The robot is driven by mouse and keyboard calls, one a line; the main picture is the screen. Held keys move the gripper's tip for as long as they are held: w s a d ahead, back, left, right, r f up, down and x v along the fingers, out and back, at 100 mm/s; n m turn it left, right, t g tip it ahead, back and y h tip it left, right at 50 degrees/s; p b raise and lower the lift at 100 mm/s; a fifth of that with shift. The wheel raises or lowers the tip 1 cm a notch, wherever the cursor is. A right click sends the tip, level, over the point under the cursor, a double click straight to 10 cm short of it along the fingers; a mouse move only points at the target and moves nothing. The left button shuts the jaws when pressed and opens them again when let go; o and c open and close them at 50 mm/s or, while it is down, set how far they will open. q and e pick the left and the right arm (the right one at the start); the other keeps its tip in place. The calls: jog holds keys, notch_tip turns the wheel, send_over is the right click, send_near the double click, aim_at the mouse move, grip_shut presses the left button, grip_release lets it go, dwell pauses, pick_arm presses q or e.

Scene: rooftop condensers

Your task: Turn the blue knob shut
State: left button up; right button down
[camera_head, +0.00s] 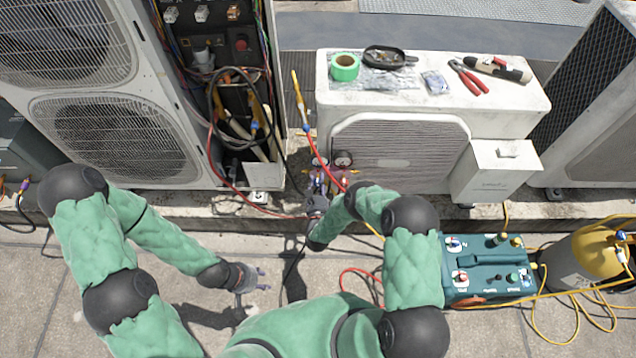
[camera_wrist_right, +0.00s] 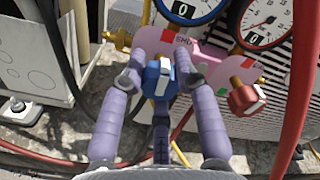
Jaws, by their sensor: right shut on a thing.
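The blue knob (camera_wrist_right: 159,77) sits on the front of a pink gauge manifold (camera_wrist_right: 212,62) in the right wrist view. My right gripper (camera_wrist_right: 158,66) has one purple-grey finger on each side of the knob and is shut on it. In the head view the right gripper (camera_head: 318,190) is at the manifold below the gauges (camera_head: 343,159), and the knob is too small and covered to make out. My left gripper (camera_head: 250,280) is open and empty above the paving, well left of the manifold.
A red knob (camera_wrist_right: 247,97) is right of the blue one, with red hoses close by. A white condenser (camera_head: 400,165) carrying green tape (camera_head: 344,67) and pliers (camera_head: 468,78) stands behind. A teal machine (camera_head: 490,270) and yellow cylinder (camera_head: 585,262) stand at right.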

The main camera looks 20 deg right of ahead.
jog(key=shift+a+m, duration=0.1)
jog(key=shift+m, duration=0.3)
jog(key=c, duration=0.9)
grip_release()
jog(key=v, duration=1.2)
